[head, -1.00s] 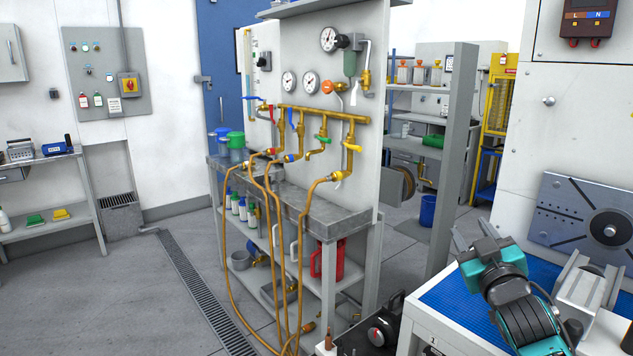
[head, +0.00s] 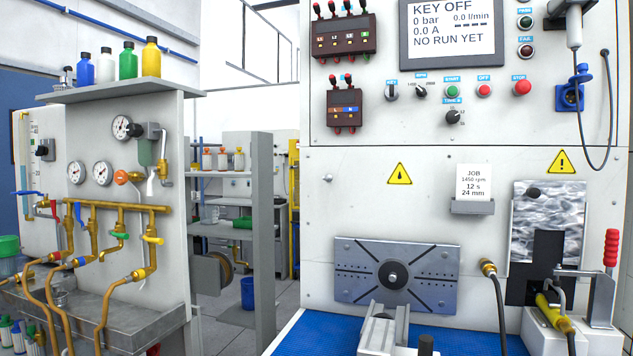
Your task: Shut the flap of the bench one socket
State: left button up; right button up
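A blue socket (head: 570,98) is on the upper right of the white test bench panel in the head view. Its round front shows, and a small blue part that looks like its flap (head: 581,73) stands raised at its upper right. The flap's exact angle is too small to tell. No plug is seen in this socket. Neither of my grippers is in view.
A grey cylindrical part (head: 574,28) hangs above the socket, and a dark cable (head: 609,110) loops down beside it. Control knobs and buttons (head: 484,90) lie to its left. A red-handled clamp (head: 611,248) and a slotted plate (head: 396,275) are lower down.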

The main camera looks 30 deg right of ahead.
aim_at(583, 69)
jog(key=z, duration=2.2)
